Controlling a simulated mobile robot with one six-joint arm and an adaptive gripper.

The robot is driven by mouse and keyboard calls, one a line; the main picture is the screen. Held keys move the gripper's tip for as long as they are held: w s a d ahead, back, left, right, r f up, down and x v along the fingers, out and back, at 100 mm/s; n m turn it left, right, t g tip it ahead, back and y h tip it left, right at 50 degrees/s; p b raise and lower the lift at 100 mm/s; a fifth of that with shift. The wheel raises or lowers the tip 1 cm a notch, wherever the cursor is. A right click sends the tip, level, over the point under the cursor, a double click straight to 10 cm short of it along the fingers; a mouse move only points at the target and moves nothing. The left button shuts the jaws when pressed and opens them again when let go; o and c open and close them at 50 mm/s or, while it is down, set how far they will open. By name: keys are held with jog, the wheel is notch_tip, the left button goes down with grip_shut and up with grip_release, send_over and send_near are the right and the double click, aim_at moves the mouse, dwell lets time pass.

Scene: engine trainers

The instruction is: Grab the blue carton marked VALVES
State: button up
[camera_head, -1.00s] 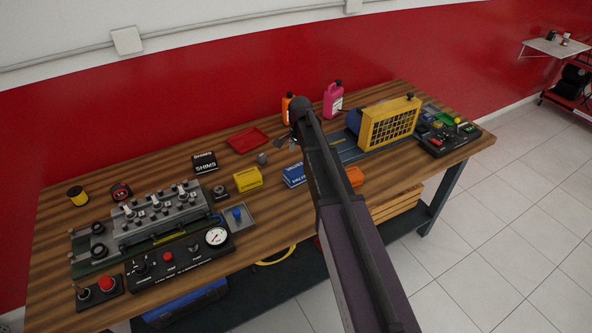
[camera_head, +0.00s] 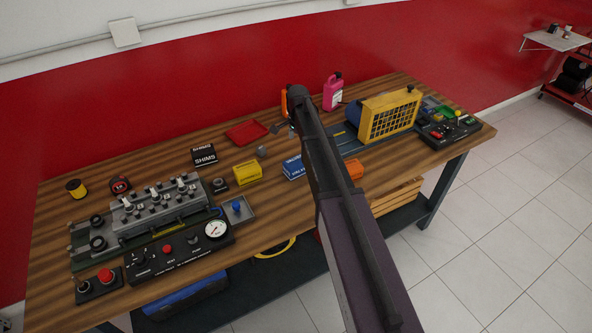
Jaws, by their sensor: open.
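The blue carton (camera_head: 293,169) lies on the wooden workbench, just left of my arm. Its white and blue front carries lettering that is partly readable, and its right end is close to or behind my arm in this view. My gripper (camera_head: 276,128) shows only as a small grey piece beyond the arm's elbow, above and behind the carton in the picture. It is open and apart from the carton, with most of it hidden by the arm.
A yellow box (camera_head: 247,173) and a small grey part (camera_head: 261,151) sit left of the carton. A black SHIMS box (camera_head: 204,155) and red tray (camera_head: 247,132) lie farther back. An orange item (camera_head: 354,168) is right of my arm.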

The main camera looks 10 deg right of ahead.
aim_at(297, 161)
jog(key=shift+f+b, duration=3.2)
jog(key=shift+f, duration=0.3)
jog(key=shift+f, duration=0.1)
jog(key=shift+w+a+f+b, duration=0.1)
jog(key=shift+w+f+b, duration=0.05)
jog(key=shift+f+b, duration=2.4)
jog(key=shift+r, duration=0.1)
jog(key=c, duration=1.1)
